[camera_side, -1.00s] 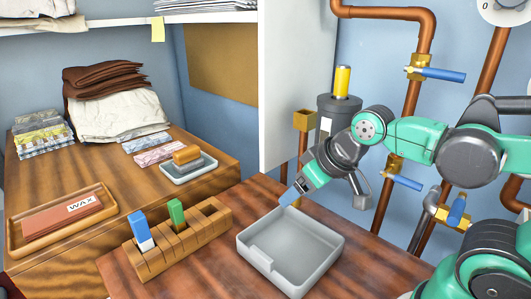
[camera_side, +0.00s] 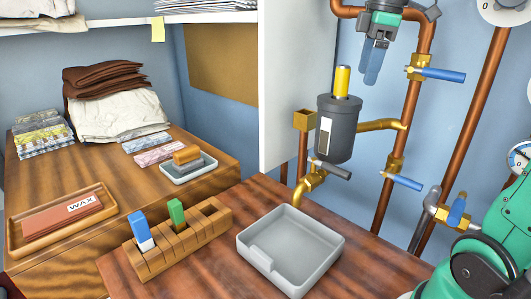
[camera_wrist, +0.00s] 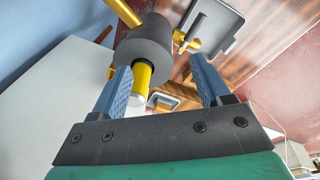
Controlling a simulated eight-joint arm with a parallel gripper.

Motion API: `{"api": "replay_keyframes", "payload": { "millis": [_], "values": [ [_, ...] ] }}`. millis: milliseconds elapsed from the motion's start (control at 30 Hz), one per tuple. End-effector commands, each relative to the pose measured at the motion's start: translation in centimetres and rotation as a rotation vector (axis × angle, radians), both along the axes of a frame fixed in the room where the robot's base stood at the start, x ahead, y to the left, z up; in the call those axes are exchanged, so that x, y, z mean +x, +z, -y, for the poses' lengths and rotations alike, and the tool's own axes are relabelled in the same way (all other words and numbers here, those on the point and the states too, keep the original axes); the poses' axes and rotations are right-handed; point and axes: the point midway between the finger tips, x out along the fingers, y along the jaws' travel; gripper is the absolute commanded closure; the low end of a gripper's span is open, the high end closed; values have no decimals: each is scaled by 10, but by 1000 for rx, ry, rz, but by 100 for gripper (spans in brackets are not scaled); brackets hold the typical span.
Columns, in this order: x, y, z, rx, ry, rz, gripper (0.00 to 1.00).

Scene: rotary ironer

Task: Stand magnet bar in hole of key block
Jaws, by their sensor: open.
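The yellow bar (camera_side: 342,80), which I take for the magnet bar, stands upright in the top of a dark grey canister (camera_side: 336,130) on the pipework. The wooden key block (camera_side: 180,250) lies on the front table; a blue-and-white key (camera_side: 141,231) and a green key (camera_side: 176,214) stand in it. I cannot make out which opening is the hole. My gripper (camera_side: 371,75) is open and empty, pointing down, above and slightly right of the bar in the side view. In the wrist view, the yellow bar (camera_wrist: 143,76) shows between my fingers (camera_wrist: 163,77), seemingly beyond their tips.
A grey open tray (camera_side: 322,232) sits right of the key block. Brass valves with blue handles (camera_side: 440,74) and copper pipes (camera_side: 385,190) stand right of the canister. A white panel (camera_side: 283,85) is close on its left. A wax tray (camera_side: 98,222) lies far left.

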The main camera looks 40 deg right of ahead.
Motion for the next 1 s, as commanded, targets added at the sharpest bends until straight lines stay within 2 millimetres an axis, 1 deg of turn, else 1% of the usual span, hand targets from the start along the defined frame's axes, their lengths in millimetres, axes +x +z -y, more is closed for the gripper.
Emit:
{"api": "replay_keyframes", "payload": {
  "millis": [100,233,333,467,700,800,1000],
  "values": [
    [14,17,15,71,-146,115,30],
    [26,28,16,172,-275,193,30],
    [31,30,17,208,-320,219,30],
    [36,20,15,213,-322,220,30],
    [46,-7,12,213,-320,218,30],
    [49,-15,11,212,-322,219,30],
    [51,-20,10,212,-322,218,30]
  ]
}}
